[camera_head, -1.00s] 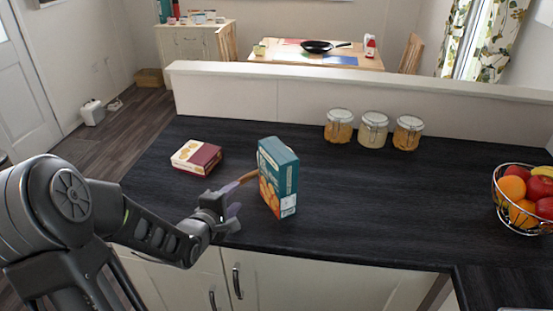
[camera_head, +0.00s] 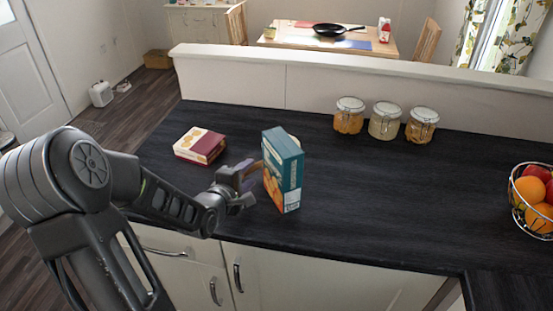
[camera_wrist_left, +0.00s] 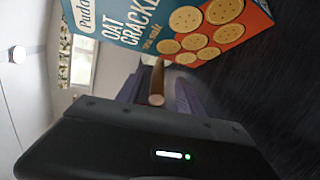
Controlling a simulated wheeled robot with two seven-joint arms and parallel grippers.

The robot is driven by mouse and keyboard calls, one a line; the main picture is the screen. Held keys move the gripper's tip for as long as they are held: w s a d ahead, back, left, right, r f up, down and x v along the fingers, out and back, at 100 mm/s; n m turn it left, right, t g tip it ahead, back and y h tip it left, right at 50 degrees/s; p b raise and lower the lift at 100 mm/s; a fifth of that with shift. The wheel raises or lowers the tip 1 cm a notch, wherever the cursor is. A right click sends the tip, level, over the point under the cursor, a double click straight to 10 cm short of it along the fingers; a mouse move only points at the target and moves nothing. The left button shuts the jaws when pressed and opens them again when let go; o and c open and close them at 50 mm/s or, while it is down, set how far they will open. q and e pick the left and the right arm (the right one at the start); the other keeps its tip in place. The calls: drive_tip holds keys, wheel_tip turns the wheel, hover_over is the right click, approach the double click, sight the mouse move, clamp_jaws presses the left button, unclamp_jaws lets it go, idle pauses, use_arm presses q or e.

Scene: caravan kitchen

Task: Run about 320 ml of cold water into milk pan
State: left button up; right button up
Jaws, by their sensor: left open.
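A wooden handle (camera_head: 253,169) sticks out to the left from behind a teal and orange oat cracker box (camera_head: 287,172) on the dark worktop. It looks like the milk pan's handle; the pan body is almost wholly hidden by the box, with perhaps a pale bit of rim showing. My left gripper (camera_head: 248,181) is open at the handle, just left of the box. In the left wrist view the round handle end (camera_wrist_left: 157,84) shows between the spread fingers, and the box (camera_wrist_left: 165,28) stands close beyond. No tap or water is in view. My right gripper is not in view.
A red and cream box (camera_head: 200,146) lies left of the gripper. Several lidded jars (camera_head: 385,121) stand at the back by the low wall (camera_head: 400,85). A wire fruit bowl (camera_head: 533,220) is at the right. The worktop's middle (camera_head: 390,195) is clear.

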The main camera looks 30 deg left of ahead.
sight(256, 165)
use_arm(q)
drive_tip(key=shift+w, duration=0.15)
drive_tip(key=shift+p+x, duration=0.4)
drive_tip(key=shift+x, duration=2.15)
drive_tip(key=shift+d, duration=0.1)
clamp_jaws()
drive_tip(key=shift+r, duration=0.1)
